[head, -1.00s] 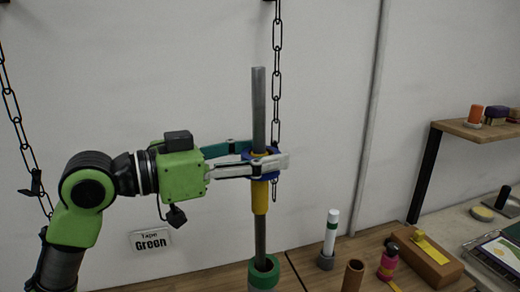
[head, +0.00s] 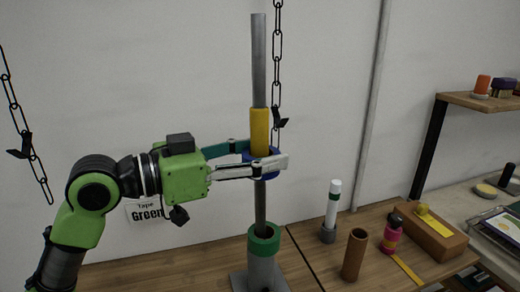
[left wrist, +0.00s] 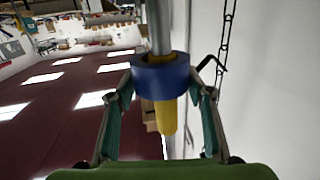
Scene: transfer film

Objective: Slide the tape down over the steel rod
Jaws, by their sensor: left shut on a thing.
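The steel rod (head: 259,60) stands upright in a grey stand (head: 262,272) with a green ring (head: 264,240) around its top. A yellow sleeve (head: 259,128) surrounds the rod's middle. The blue tape (head: 272,174) is a ring around the rod, at the sleeve's lower end. My left gripper (head: 262,161) is shut on it from the left, one finger on each side, hiding part of it. The left wrist view shows the tape (left wrist: 160,78) between the fingers, with the sleeve (left wrist: 166,118) running out of it. The stand is below the tape, apart from it.
A chain (head: 277,60) hangs close behind the rod.

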